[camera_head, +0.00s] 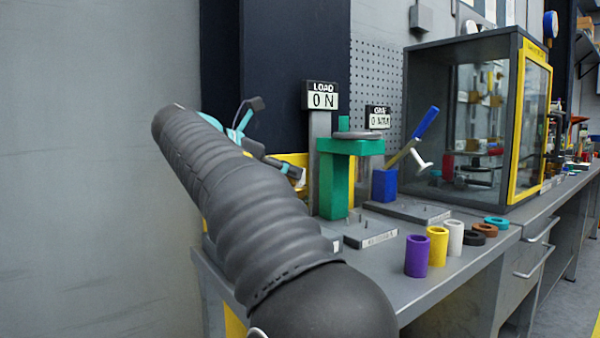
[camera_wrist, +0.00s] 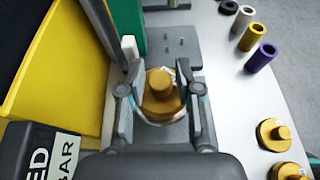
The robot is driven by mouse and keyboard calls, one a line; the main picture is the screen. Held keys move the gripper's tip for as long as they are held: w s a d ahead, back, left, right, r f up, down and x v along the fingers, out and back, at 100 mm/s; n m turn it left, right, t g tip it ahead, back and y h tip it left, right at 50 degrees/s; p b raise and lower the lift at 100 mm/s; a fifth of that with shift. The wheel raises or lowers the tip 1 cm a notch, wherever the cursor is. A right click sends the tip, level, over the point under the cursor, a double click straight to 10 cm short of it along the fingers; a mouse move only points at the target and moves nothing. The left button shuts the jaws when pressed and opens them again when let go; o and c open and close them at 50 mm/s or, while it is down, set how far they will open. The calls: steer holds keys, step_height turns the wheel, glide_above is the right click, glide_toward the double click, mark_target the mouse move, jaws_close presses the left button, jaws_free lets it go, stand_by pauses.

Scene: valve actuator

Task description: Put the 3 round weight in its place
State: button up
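A brass round weight (camera_wrist: 160,86) with a small knob on top sits between the fingers of my gripper (camera_wrist: 160,75) in the wrist view. The fingers close in on both its sides and appear to hold it. Two more brass round weights, one nearer (camera_wrist: 273,136) and one partly cut off (camera_wrist: 289,172), stand on the bench at the lower right. A grey plate with pins (camera_wrist: 172,42) lies beyond the held weight. In the head view my arm hides most of the gripper and the brass weights. No numbers on the weights are readable.
A green stand (camera_head: 334,185) rises beside the LOAD display (camera_head: 322,97). Purple (camera_head: 417,256), yellow (camera_head: 438,246) and white (camera_head: 454,238) cylinders line the bench's front edge. A glass cabinet (camera_head: 480,120) stands behind. A yellow panel (camera_wrist: 55,70) and a display (camera_wrist: 42,150) crowd the left.

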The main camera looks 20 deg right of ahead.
steer(key=p+v, duration=0.1)
steer(key=v, duration=0.6)
steer(key=shift+a, duration=0.15)
